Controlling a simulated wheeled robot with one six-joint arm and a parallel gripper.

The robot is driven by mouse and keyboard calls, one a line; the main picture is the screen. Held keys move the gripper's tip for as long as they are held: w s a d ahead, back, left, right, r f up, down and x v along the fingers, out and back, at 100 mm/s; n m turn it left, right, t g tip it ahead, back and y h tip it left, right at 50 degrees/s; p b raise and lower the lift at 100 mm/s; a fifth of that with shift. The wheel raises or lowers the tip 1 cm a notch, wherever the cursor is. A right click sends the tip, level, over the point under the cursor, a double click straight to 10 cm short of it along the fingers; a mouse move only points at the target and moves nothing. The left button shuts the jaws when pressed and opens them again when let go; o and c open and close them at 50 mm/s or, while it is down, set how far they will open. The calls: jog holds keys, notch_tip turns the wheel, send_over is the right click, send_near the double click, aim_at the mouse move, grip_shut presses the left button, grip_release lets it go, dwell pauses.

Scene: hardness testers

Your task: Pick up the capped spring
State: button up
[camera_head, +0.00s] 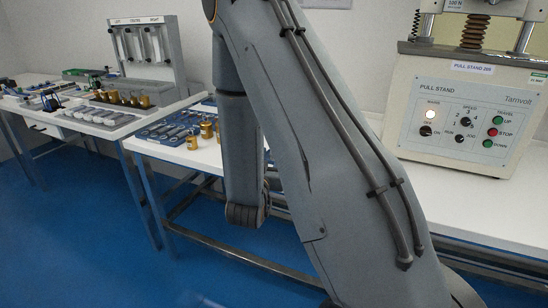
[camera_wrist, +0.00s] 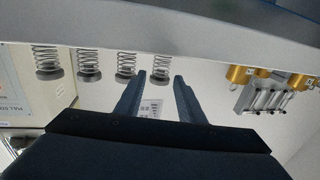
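Several coil springs with dark discs on their lower ends in the picture stand in a row in the wrist view, at the left (camera_wrist: 46,58), beside it (camera_wrist: 88,63), then further right (camera_wrist: 127,63) and nearest my fingers (camera_wrist: 159,60). I cannot tell which is the capped spring the task names. My gripper (camera_wrist: 157,76) is open, its dark fingers apart. The rightmost spring shows in the gap, beyond the fingertips; I see no contact. The head view shows my arm, but my gripper is hidden there.
Brass cylinders (camera_wrist: 240,74) and a grey slotted rack (camera_wrist: 264,97) are at the wrist view's right. In the head view, a pull stand (camera_head: 465,115) stands at right. A labelled rack (camera_head: 148,45) and brass pieces (camera_head: 130,100) are at left. Blue floor (camera_head: 100,220) is open.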

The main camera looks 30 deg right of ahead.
jog(key=x, duration=0.7)
jog(key=shift+a+r+p, duration=0.1)
jog(key=shift+r+p, duration=0.15)
jog(key=shift+p, duration=0.15)
jog(key=c, duration=0.8)
